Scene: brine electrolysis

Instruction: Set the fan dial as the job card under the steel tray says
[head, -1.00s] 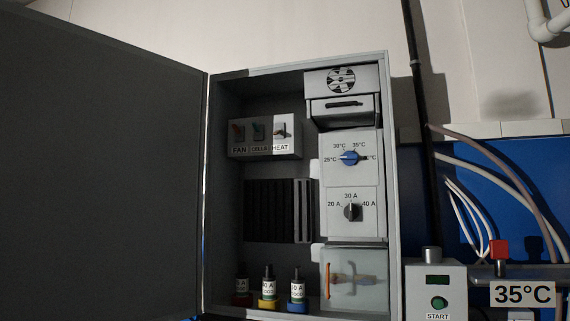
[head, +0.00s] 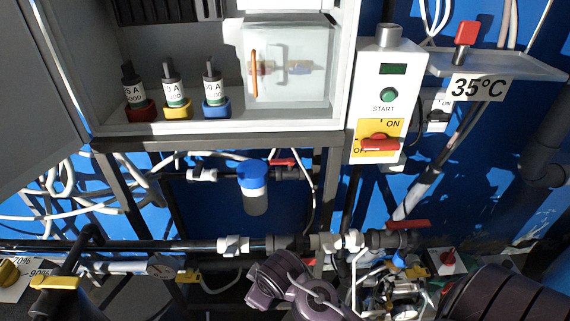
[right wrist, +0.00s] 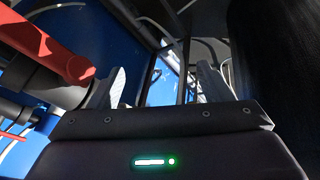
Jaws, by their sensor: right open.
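The job card (head: 477,88) reads 35°C. It hangs at the front edge of the steel tray (head: 535,67), on the right in the head view. The blue temperature dial, seen in the earlier head frame inside the cabinet, is outside the current view. My right gripper (right wrist: 160,80) is open, its two fingers apart with nothing between them in the right wrist view. Its place relative to the dial cannot be told. My left gripper is not in view.
The open cabinet (head: 225,133) has its door at left and holds a clear cover (head: 288,70) and several labelled fuses. A white START box (head: 393,68) with a red switch (head: 375,143) stands beside it. Pipes with red-handled valves (head: 407,224) run below.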

